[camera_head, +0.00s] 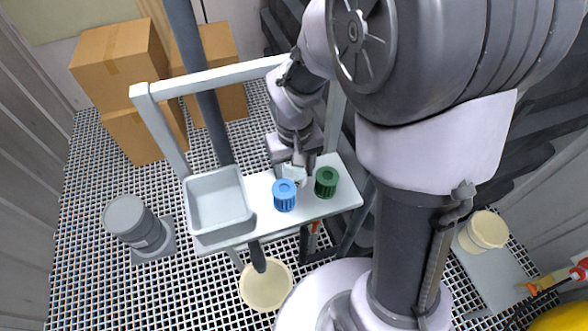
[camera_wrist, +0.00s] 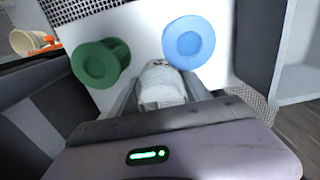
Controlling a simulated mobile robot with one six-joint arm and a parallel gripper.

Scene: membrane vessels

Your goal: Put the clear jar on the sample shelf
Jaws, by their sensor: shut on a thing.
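My gripper (camera_head: 296,168) is shut on the clear jar (camera_head: 293,174), a pale, see-through vessel partly hidden by the fingers. In the wrist view the clear jar (camera_wrist: 162,88) sits between the two fingers. The jar is over the back part of a white shelf (camera_head: 318,207), behind a blue lidded vessel (camera_head: 285,195) and left of a green one (camera_head: 326,182). I cannot tell whether the jar's base touches the shelf. In the wrist view the green vessel (camera_wrist: 98,64) is at left and the blue one (camera_wrist: 188,43) at right, both close to the jar.
A grey open bin (camera_head: 219,202) stands on the shelf's left end. A white frame (camera_head: 205,82) rises over the shelf's back. A grey canister (camera_head: 133,224) stands on the grating at left. Cardboard boxes (camera_head: 121,55) are stacked at the back left.

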